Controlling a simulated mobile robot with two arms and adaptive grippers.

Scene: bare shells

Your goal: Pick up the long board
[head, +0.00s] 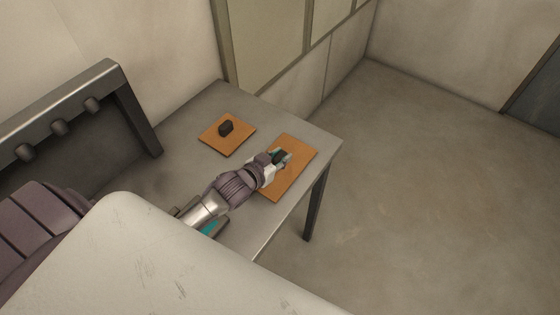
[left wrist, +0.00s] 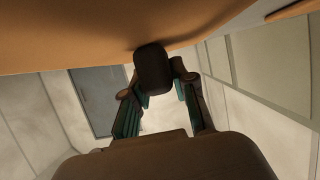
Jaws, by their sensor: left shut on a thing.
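The long board (head: 296,178) is an orange-brown rectangle at the right end of the grey table, with a dark handle on top. My left gripper (head: 281,157) is over its middle and shut on that handle. In the left wrist view the black handle (left wrist: 152,70) is between the fingertips, and the board's orange face (left wrist: 70,35) fills the top. I cannot tell whether the board rests on the table or is slightly raised. My right gripper is not in view.
A smaller square board (head: 229,146) with a dark knob (head: 226,128) lies on the table (head: 185,110) to the left. A dark rack with pegs (head: 92,103) stands at the table's left end. Paneled wall is behind; open floor (head: 420,190) lies to the right.

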